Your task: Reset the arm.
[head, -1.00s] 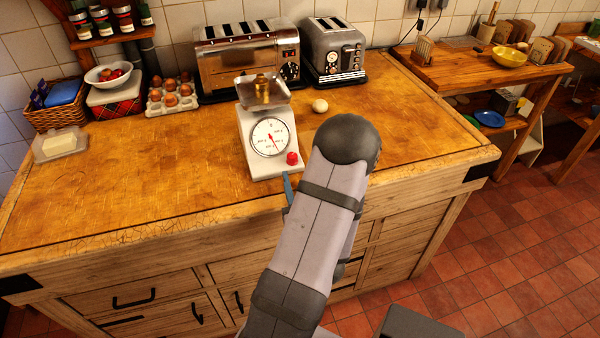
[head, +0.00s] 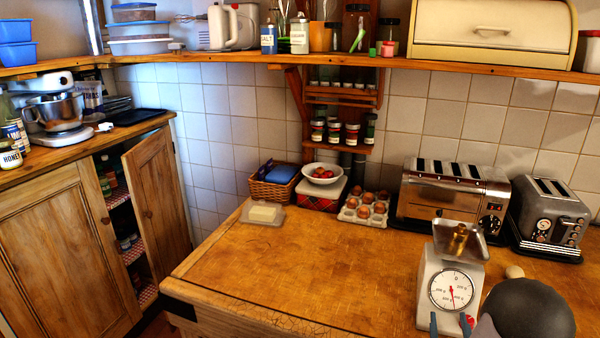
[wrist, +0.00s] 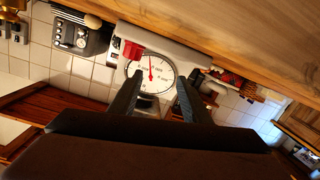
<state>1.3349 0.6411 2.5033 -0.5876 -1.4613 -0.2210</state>
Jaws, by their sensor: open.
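My gripper (head: 448,323) is at the bottom of the head view, just in front of the white kitchen scale (head: 432,268). A dark rounded part of my arm (head: 527,312) covers the space to its right. In the wrist view, the two dark fingers of my gripper (wrist: 160,76) are apart with nothing held between them. The scale's dial (wrist: 152,75) and red knob (wrist: 132,50) show beyond them, tilted in that view. A brass-coloured object (head: 460,238) sits in the scale's metal pan. I cannot tell whether the fingers touch the scale.
Two toasters (head: 452,197) (head: 551,222) stand behind the scale on the wooden worktop (head: 290,270). A pale ball (head: 515,272), egg tray (head: 366,207), fruit bowl (head: 322,173), basket (head: 274,188) and butter dish (head: 262,213) also stand there. The worktop's left middle is clear. A cabinet door (head: 157,200) hangs open.

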